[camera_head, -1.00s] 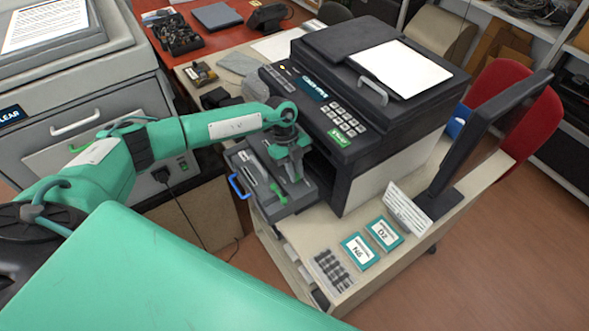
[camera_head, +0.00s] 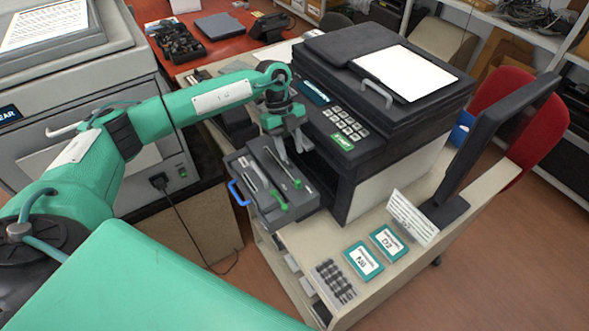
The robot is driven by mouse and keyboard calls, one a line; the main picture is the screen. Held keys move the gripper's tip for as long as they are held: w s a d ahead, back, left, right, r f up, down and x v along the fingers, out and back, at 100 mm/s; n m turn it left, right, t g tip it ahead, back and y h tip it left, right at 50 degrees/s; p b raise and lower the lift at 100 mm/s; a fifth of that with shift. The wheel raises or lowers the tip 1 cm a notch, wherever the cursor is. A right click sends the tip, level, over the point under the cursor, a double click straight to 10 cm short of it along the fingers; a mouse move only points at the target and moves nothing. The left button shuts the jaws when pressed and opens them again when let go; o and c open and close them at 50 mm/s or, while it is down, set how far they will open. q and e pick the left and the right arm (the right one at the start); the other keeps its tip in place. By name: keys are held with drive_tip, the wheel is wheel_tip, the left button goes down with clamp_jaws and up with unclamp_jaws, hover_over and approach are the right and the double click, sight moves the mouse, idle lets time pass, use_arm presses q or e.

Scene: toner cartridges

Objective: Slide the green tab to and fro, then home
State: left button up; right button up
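The dark cartridge tray (camera_head: 262,208) sticks out of the front of the black printer (camera_head: 345,180), with a blue handle (camera_head: 238,193) at its left. Two long cartridge slots lie in it. One green tab (camera_head: 281,202) sits towards the near end of the left slot. Another green tab (camera_head: 297,183) sits at the end of the right slot. My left gripper (camera_head: 291,150) hangs fingers down above the far end of the tray, clear of both tabs. Its fingers look apart, with nothing seen between them. My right gripper is not in view.
The printer body rises just right of my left gripper. Two teal-edged boxes (camera_head: 363,260) (camera_head: 388,242), a white card (camera_head: 412,218) and a dark ribbed item (camera_head: 334,282) lie on the table in front. A monitor (camera_head: 490,150) stands at right. A grey machine (camera_head: 90,130) stands at left.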

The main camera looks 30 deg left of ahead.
use_arm(q)
drive_tip(key=shift+b+v, duration=0.35)
drive_tip(key=shift+v, duration=1.5)
drive_tip(key=shift+c, duration=0.2)
